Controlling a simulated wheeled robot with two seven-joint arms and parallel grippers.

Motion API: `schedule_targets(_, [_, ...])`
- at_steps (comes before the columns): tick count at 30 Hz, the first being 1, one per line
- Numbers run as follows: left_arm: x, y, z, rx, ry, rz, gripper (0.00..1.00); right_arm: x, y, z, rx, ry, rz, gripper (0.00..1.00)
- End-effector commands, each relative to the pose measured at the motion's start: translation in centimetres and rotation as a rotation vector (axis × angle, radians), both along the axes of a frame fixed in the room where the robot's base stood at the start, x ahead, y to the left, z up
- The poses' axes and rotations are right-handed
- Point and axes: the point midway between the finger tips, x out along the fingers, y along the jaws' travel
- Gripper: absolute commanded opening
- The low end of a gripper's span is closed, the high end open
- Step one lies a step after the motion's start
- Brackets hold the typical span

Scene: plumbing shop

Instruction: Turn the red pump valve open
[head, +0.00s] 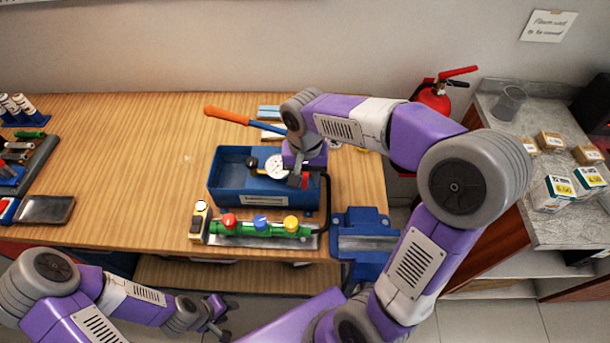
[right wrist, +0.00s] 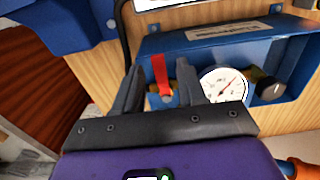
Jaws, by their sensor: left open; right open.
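The blue pump (head: 228,190) is an open-topped box on the wooden bench, with a round white gauge (head: 276,167) inside. The red pump valve (right wrist: 160,72) is a flat red lever, seen in the right wrist view beside the gauge (right wrist: 222,88). My right gripper (head: 299,178) is over the pump's right end. In the right wrist view its two dark fingers are open, one on each side of the red lever; I cannot tell whether they touch it. In the head view my gripper and arm largely hide the valve. My left gripper (head: 219,312) is open and empty, low in front of the bench.
A green manifold (head: 245,229) with red, blue and yellow knobs lies in front of the pump. The pump's orange-tipped lever (head: 227,115) reaches back left.

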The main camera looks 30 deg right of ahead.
Motion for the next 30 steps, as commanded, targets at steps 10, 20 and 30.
schedule_targets(10, [0.0,-0.01,0.03,0.0,0.0,0.0,0.43,0.0,0.0,0.04,0.0,0.0,0.0,0.1])
schedule_targets(20, [0.0,-0.01,0.07,0.0,0.0,0.0,0.43,-0.02,-0.03,0.06,0.0,0.0,0.006,0.0])
schedule_targets(30, [0.0,-0.01,0.75,0.0,0.0,0.0,0.43,-0.35,-0.65,0.16,0.0,0.001,0.146,0.0])
